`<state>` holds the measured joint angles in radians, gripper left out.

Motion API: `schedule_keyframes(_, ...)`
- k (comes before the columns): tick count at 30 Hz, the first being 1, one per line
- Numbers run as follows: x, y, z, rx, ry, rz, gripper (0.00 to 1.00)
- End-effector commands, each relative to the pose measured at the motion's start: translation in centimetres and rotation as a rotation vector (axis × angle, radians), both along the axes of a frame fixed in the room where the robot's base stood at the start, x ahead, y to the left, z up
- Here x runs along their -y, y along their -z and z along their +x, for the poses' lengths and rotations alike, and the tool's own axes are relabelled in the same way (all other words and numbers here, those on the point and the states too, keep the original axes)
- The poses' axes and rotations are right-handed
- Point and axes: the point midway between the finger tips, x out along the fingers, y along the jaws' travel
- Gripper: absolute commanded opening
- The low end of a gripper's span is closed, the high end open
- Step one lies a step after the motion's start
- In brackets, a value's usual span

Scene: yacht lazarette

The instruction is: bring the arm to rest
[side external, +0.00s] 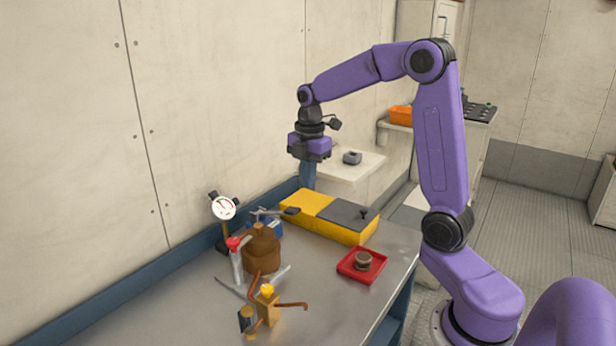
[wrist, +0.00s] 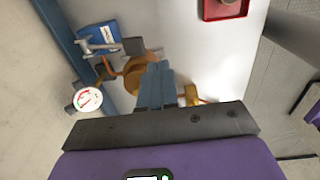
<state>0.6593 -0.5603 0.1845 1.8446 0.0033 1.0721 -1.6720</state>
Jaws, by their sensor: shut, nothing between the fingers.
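My purple arm holds my gripper (side external: 308,183) raised above the far part of the metal bench, pointing down. Its blue-grey fingers are together, with nothing held. In the wrist view the shut fingers (wrist: 156,68) stand in front of a brown round fixture (wrist: 134,76), hiding part of it. In the side view the gripper is above and behind the yellow box (side external: 305,207), apart from it as far as I can tell.
On the bench stand a white dial gauge (side external: 223,208), the brown fixture (side external: 262,250), a red-topped metal stand (side external: 236,265), and a yellow-knobbed valve (side external: 267,293) with copper pipes. A red tray (side external: 345,270) holds a small round part. A wall runs along the left.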

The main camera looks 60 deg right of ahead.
Motion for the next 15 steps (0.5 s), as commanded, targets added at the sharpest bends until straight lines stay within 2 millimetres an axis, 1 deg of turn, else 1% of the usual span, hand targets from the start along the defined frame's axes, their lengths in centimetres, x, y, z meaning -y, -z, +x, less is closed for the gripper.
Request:
schedule_keyframes(11, -0.1, 0.0, 0.0, 0.001, 0.001, 0.0, 0.0)
schedule_keyframes(13, -0.6, 0.0, -0.2, 0.001, 0.004, 0.001, 0.0)
schedule_keyframes(15, -1.7, 0.0, -0.6, 0.002, 0.013, 0.003, 0.0)
